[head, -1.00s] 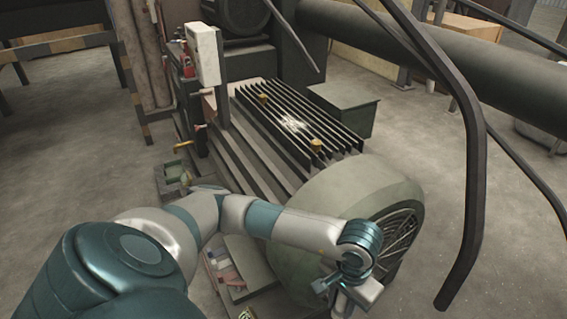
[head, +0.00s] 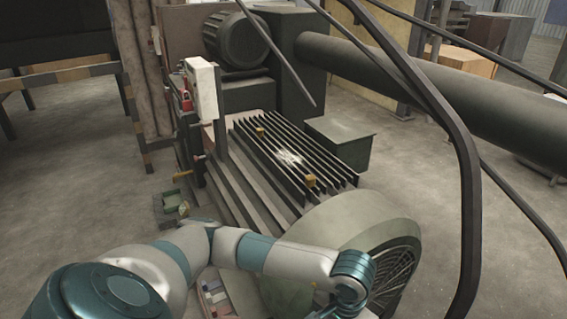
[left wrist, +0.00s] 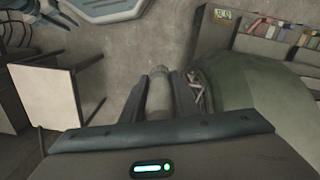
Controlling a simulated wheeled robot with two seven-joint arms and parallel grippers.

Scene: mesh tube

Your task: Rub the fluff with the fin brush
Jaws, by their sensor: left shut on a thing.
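The fluff (head: 289,158) is a pale whitish patch on the dark cooling fins (head: 270,140) on top of the motor, between two small yellow knobs. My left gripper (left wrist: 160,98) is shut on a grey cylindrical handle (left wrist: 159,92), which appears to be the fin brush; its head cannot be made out. In the head view, my left gripper is at the bottom edge, partly cut off, by the round fan end of the motor, well apart from the fluff. My right gripper is not in view.
The round green motor housing (head: 345,220) bulges between my left wrist and the fins. A tray of small coloured items (left wrist: 275,28) lies beside it. A dark bent rail (head: 470,200) crosses the right. A pale-topped stand (left wrist: 42,98) shows in the wrist view.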

